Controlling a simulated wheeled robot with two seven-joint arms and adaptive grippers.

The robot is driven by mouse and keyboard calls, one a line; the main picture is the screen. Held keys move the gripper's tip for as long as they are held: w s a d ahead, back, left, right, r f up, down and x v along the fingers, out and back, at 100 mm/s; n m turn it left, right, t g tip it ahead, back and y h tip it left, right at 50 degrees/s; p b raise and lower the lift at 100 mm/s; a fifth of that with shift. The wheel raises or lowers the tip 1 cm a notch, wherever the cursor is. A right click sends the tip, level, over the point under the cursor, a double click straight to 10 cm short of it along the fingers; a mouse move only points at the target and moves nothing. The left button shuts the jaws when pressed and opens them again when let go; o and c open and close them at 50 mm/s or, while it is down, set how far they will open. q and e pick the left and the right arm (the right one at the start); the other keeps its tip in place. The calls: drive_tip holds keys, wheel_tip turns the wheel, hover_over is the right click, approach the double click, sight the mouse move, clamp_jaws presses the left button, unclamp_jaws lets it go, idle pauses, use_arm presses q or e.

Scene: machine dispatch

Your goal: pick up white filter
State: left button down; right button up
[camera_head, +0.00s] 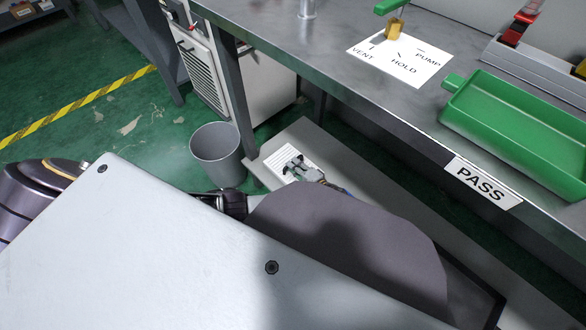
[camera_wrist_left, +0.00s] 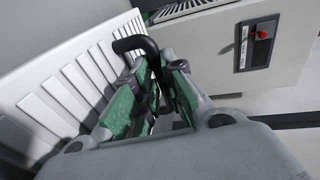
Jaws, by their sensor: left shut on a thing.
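The white filter (camera_wrist_left: 62,100) is a white ribbed panel with a black bent handle (camera_wrist_left: 136,44) in the left wrist view. In the head view it is a small white slatted piece (camera_head: 306,154) low beside the bench. My left gripper (camera_wrist_left: 155,78) has green finger pads and is shut on the handle, with the ribbed face beside its fingers. It also shows in the head view (camera_head: 297,167), in front of the slats. The fingers hide part of the handle. My right gripper is not in view.
A grey bin (camera_head: 217,160) stands on the green floor left of the filter. The steel bench (camera_head: 340,75) carries a green tray (camera_head: 515,125) and a marked white card (camera_head: 400,62). A white cabinet (camera_wrist_left: 222,65) with a red button stands behind the gripper.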

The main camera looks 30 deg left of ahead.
use_arm(q)
drive_tip(key=shift+r, duration=0.15)
idle(0.5)
drive_tip(key=shift+r+p, duration=0.8)
drive_tip(key=shift+r, duration=0.25)
wheel_tip(320, 180, up, 8)
drive_tip(key=p, duration=0.4)
drive_tip(key=shift+f, duration=0.15)
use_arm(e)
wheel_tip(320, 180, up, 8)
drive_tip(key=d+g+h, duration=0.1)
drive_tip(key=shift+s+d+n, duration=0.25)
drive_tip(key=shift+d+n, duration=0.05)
